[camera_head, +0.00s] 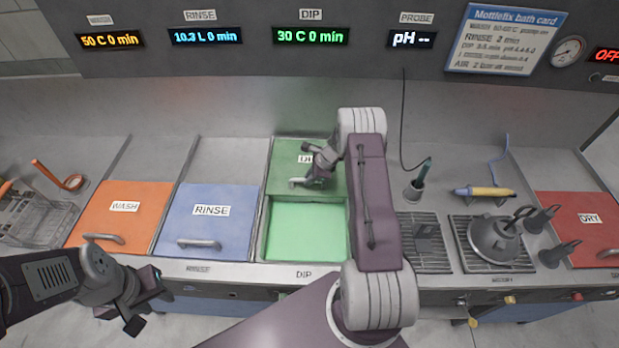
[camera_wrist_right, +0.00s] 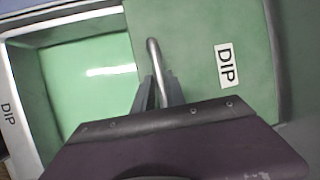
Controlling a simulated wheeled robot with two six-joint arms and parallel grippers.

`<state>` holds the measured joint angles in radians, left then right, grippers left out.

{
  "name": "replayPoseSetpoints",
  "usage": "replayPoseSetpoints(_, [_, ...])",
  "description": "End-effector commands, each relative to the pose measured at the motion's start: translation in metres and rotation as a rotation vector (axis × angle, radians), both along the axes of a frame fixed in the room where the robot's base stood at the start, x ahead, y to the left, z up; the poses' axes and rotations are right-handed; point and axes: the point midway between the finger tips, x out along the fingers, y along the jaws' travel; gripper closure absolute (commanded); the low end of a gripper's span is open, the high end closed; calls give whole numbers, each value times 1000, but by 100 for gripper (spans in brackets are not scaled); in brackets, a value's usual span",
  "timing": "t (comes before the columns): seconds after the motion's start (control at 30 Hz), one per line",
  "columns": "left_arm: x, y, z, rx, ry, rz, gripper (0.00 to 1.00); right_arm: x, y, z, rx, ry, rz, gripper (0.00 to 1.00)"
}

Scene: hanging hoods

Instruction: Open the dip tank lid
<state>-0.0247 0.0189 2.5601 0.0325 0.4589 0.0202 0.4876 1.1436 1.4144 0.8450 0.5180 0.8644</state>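The green dip tank lid (camera_head: 291,157) lies slid back behind its tank, with its DIP label partly hidden by my right gripper. In front of it the dip tank (camera_head: 306,230) is uncovered and shows bright green liquid; it also shows at the left of the right wrist view (camera_wrist_right: 90,75). My right gripper (camera_head: 304,176) is at the lid's front edge. In the right wrist view its fingers (camera_wrist_right: 160,88) lie on both sides of the grey lid handle (camera_wrist_right: 153,52), shut on it. My left gripper (camera_head: 148,300) is open and empty, low in front of the counter.
The orange WASH lid (camera_head: 120,215) and blue RINSE lid (camera_head: 208,222) are shut on the left. A red DRY lid (camera_head: 585,228), a grey kettle-like vessel (camera_head: 494,240), a probe in a holder (camera_head: 417,188) and a yellow-blue tool (camera_head: 484,191) stand on the right.

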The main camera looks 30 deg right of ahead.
Motion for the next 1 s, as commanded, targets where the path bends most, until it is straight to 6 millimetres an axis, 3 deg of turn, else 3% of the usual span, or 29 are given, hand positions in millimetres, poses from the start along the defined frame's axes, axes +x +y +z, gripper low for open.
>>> replayPoseSetpoints(0.03, [0, 0, 0, 0, 0, 0, 64, 0, -1, 1, -2, -1, -1, 76])
replayPoseSetpoints(0.1, [0, 0, 0, 0, 0, 0, 64, 0, -1, 1, -2, -1, -1, 62])
replayPoseSetpoints(0.47, [0, 0, -2, 0, 0, 0, 64, -2, -2, 5, -1, -2, -1, 62])
replayPoseSetpoints(0.8, [0, 0, -17, 0, 0, 0, 64, -26, -18, 65, -3, -4, -2, 62])
replayPoseSetpoints(1.0, [0, 0, -18, 0, 0, 0, 64, -33, -22, 82, 0, -1, -2, 62])
